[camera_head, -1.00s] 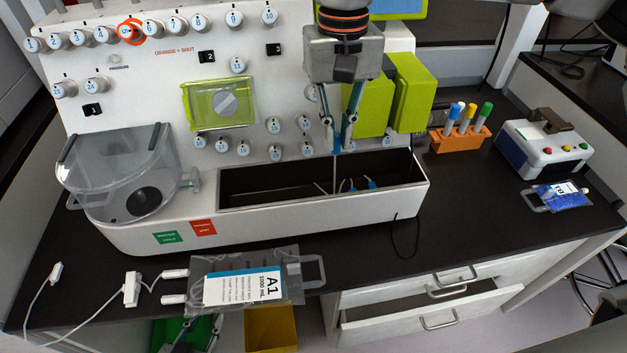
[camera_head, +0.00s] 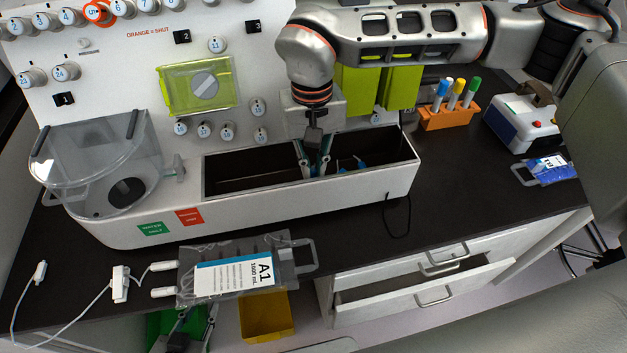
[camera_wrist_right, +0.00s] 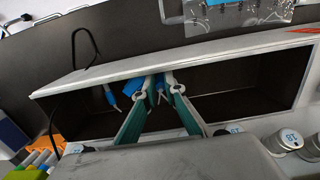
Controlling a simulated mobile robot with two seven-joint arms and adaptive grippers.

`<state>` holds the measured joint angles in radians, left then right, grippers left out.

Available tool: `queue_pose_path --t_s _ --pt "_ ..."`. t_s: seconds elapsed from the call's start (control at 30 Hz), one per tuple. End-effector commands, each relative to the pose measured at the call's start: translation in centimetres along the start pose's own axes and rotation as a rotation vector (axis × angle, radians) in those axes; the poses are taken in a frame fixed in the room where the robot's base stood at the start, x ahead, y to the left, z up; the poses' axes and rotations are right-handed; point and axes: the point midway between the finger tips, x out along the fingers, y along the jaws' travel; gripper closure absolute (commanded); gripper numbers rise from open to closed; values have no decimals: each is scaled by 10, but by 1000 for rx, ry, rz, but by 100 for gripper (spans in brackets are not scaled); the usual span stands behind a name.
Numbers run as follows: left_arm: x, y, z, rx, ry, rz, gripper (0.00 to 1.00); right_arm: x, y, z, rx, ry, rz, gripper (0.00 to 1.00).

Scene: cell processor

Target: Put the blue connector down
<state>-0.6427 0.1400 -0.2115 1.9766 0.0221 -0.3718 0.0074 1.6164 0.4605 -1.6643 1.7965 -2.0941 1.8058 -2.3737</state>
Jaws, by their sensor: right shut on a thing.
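My right gripper (camera_head: 315,170) reaches down into the long dark trough (camera_head: 402,175) at the front of the white machine. In the right wrist view its green-tipped fingers (camera_wrist_right: 158,90) are inside the trough, shut on a blue connector (camera_wrist_right: 159,82) with a pale narrow tip. Another blue connector (camera_wrist_right: 110,97) hangs beside it at the trough wall. In the head view, blue pieces (camera_head: 360,163) show just right of the gripper; the held one is hidden there. My left gripper (camera_head: 197,322) is low at the bottom edge, below the counter, with its fingers apart and nothing visible between them.
A bag labelled A1 (camera_head: 235,277) lies at the counter's front edge, with white clamps and tubes (camera_head: 121,284) to its left. A clear round container (camera_head: 95,165) is left of the trough. An orange tube rack (camera_head: 450,116) stands right. A drawer (camera_head: 425,297) is open below.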

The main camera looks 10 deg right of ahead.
Motion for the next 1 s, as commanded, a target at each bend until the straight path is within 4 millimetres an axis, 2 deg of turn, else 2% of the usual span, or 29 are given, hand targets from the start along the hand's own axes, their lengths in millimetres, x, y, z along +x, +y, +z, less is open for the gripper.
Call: queue_pose_path --t_s 0.37,0.73,0.8,0.83,1.0 --pt "1 0 6 1 -8 0 72 42 0 -2 -1 -1 0 100" --pt "1 1 8 1 -11 0 72 46 0 -2 -1 0 0 100" --pt "1 1 8 2 -11 0 72 46 0 -3 0 1 0 77" --pt "1 1 8 2 -11 0 72 46 0 -3 0 1 0 73" --pt "1 0 8 2 -11 0 72 45 0 -3 -1 1 0 73"
